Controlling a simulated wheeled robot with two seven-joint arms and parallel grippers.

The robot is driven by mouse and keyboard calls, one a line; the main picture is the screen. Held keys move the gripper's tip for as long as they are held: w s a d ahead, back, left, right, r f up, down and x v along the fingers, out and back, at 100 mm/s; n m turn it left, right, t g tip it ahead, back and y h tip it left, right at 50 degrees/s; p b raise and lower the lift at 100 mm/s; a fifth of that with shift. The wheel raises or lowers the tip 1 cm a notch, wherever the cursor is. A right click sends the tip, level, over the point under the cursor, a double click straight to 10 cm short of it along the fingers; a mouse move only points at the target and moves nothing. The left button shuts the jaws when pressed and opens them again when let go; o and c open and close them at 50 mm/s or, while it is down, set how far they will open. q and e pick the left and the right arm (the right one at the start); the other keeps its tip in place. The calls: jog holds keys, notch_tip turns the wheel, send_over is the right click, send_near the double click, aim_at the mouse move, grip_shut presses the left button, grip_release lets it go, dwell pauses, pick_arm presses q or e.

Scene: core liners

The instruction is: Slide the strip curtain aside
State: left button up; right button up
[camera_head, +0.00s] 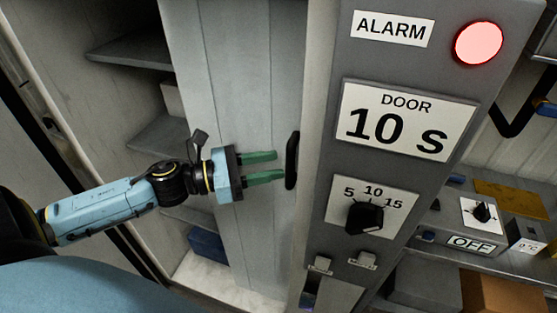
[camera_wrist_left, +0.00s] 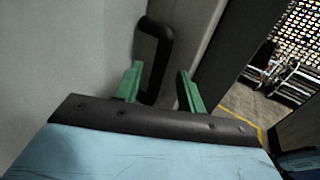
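The strip curtain (camera_head: 235,70) hangs as pale grey upright panels left of the control panel in the head view. A black upright handle (camera_head: 292,160) is at its right edge. My left gripper (camera_head: 281,166) has two green fingers, parted with a gap between them, and points right at the handle. In the left wrist view the handle (camera_wrist_left: 160,45) shows beyond the fingers of my left gripper (camera_wrist_left: 160,74), nearer the left finger. I cannot tell whether the fingers touch it. My right gripper is in neither view.
A grey control panel (camera_head: 330,110) stands right of the handle, with a lit red alarm lamp (camera_head: 479,43) and a black dial (camera_head: 364,217). Shelves (camera_head: 130,52) and a blue box (camera_head: 207,245) are left of the curtain. A shelf with devices (camera_head: 470,241) is at right.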

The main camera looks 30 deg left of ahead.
pick_arm(q)
jog(key=shift+x, duration=1.25)
grip_shut()
